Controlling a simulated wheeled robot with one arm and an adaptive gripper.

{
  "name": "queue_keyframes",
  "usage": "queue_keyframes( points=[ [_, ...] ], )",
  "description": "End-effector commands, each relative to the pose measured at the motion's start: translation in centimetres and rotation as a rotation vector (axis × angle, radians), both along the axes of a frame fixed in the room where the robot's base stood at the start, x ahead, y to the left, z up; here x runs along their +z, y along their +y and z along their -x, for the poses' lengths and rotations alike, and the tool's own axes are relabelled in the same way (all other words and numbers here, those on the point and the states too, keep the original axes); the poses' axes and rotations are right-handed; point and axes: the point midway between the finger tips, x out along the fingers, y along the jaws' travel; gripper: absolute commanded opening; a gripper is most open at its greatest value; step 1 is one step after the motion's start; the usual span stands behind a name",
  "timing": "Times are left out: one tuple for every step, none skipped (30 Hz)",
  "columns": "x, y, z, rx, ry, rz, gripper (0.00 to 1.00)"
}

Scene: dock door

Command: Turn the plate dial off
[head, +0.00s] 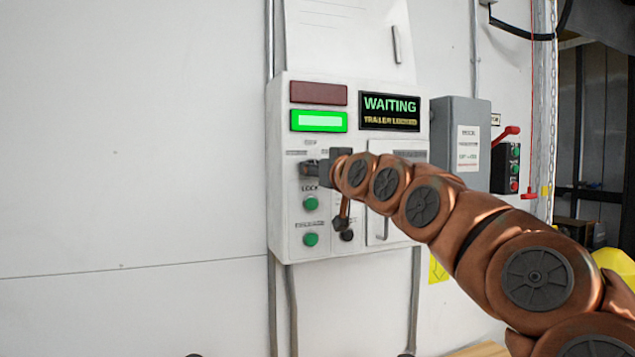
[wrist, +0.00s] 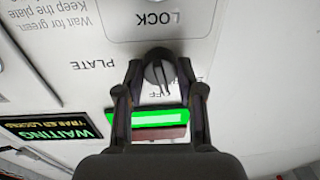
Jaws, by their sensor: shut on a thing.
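The plate dial (wrist: 157,72) is a dark round knob with a raised grip, in the wrist view below the upside-down LOCK label. The word PLATE is printed to its left, and an OFF mark sits just beneath it, partly covered. My gripper (wrist: 155,82) has its two fingers on either side of the knob and is shut on it. In the head view my gripper (head: 314,169) is at the left half of the white control panel (head: 279,215), and it mostly hides the dial. The dial's exact setting is hard to read.
Green LOCK button (head: 310,204) and another green button (head: 310,240) sit below my gripper. A lit green lamp (head: 319,121), a dark red lamp (head: 318,93) and a WAITING display (head: 389,111) are above. A grey box (head: 461,140) with a red lever stands right. The left wall is clear.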

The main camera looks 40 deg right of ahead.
Motion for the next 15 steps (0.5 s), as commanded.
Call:
queue_keyframes(
  points=[
    [-0.46,0.0,-0.04,-0.001,-0.006,-0.029,0.03],
    [-0.42,0.0,-0.03,-0.001,-0.01,-0.048,0.03],
    [-0.38,-0.02,-0.03,-0.001,-0.017,-0.07,0.03],
    [-0.34,-0.04,-0.02,-0.001,-0.022,-0.088,0.03],
    [-0.31,-0.05,-0.02,-0.001,-0.026,-0.102,0.03],
    [-0.28,-0.07,-0.01,-0.002,-0.03,-0.12,0.03],
    [-0.25,-0.08,-0.01,-0.001,-0.034,-0.132,0.03],
    [-0.23,-0.08,-0.01,-0.001,-0.037,-0.144,0.03],
    [-0.21,-0.07,-0.02,-0.001,-0.04,-0.157,0.03],
    [-0.19,-0.07,-0.03,-0.001,-0.043,-0.166,0.03],
    [-0.17,-0.06,-0.03,-0.001,-0.045,-0.173,0.03],
    [-0.15,-0.06,-0.03,-0.002,-0.047,-0.181,0.03],
    [-0.14,-0.05,-0.04,-0.001,-0.048,-0.187,0.03],
    [-0.11,-0.04,-0.04,-0.001,-0.049,-0.192,0.03],
    [-0.1,-0.03,-0.04,-0.001,-0.051,-0.197,0.03]
  ],
)
